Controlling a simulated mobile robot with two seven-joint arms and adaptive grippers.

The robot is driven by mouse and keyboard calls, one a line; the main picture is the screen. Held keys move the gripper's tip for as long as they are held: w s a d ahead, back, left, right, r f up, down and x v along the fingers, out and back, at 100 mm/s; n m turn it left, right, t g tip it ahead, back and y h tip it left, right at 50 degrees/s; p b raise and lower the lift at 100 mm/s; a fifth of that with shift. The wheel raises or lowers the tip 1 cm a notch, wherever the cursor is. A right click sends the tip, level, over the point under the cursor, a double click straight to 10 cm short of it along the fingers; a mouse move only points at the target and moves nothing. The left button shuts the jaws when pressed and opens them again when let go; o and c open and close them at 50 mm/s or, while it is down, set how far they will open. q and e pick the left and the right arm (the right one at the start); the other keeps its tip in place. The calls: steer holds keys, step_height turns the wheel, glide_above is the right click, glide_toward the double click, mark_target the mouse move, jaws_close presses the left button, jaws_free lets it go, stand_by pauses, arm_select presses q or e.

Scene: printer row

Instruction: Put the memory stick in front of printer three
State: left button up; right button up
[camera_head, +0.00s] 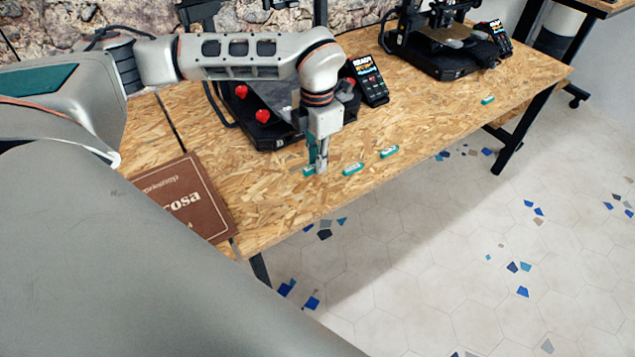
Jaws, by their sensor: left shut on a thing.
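My left gripper (320,168) points straight down at the front part of the wooden table, before the nearer printer (262,130). It is shut on a small teal memory stick (308,171), of which only one end shows at the fingertips. I cannot tell whether this stick touches the table. Two similar teal and white sticks lie just to the right, one close by (353,169) and one a little farther (389,152). Another teal stick (488,100) lies before the far printer (440,60). I see no printer numbers. My right gripper is not in view.
Another display (500,38) stands by the far printer. A brown box (185,195) lies at left.

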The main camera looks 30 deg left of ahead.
mark_target(317, 191)
arm_select(q)
step_height(317, 191, down, 8)
steer(key=shift+f+b, duration=0.15)
steer(key=shift+b, duration=0.15)
stand_by(0.3)
steer(key=shift+f, duration=0.15)
steer(key=o, duration=0.8)
